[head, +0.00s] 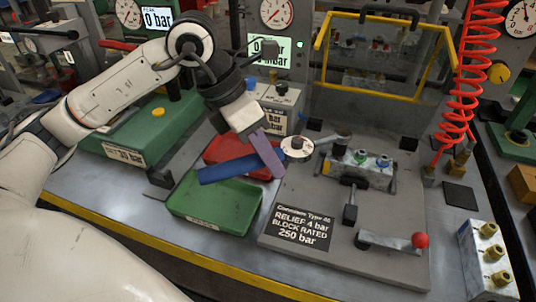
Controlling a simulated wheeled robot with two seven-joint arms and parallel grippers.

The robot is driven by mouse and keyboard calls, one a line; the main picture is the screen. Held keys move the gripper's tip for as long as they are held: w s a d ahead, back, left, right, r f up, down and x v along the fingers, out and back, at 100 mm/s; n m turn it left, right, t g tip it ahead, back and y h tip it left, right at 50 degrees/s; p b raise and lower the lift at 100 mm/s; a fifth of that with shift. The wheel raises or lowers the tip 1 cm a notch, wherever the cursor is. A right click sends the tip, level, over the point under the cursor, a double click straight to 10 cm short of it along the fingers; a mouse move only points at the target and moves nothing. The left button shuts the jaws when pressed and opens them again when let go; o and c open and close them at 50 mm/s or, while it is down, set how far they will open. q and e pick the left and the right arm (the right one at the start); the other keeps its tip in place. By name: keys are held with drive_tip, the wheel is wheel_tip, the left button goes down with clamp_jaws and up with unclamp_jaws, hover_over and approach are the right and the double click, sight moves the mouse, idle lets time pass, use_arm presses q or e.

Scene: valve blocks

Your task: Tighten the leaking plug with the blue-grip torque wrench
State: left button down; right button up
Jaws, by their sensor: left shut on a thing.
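The blue-grip torque wrench (222,168) lies across the view above the green tray, its blue grip to the left. A round white dial (297,147) sits beyond the grip, and its far end reaches toward the valve block. My left gripper (270,160), with purplish fingers, is shut on the grip near the dial. The valve block (358,169) is clamped on a grey base plate (345,256) and carries several plugs, including a green one (360,156) and a blue one (383,162). I cannot tell which plug leaks, or whether the wrench touches one. My right gripper is not in view.
A green tray (214,222) and red tray (228,147) lie below the wrench. A red-knobbed lever (395,241) is in front of the block. A yellow-framed clear guard (380,95) stands behind; a red coiled hose (467,85) hangs at right. Displays (265,49) read 0 bar.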

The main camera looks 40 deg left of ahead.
use_arm(q)
drive_tip(key=shift+s+d+r+n+t, duration=0.15)
drive_tip(key=shift+s+d+n, duration=0.15)
drive_tip(key=shift+d, duration=0.2)
drive_tip(key=shift+s+d+f+n+t, duration=0.1)
drive_tip(key=shift+s+d+n+t, duration=0.05)
drive_tip(key=shift+d+n, duration=0.3)
drive_tip(key=shift+r, duration=0.2)
drive_tip(key=shift+r+p, duration=0.45)
drive_tip(key=shift+r, duration=0.15)
wheel_tip(320, 180, up, 6)
drive_tip(key=p, duration=0.4)
drive_tip(key=shift+p, duration=0.4)
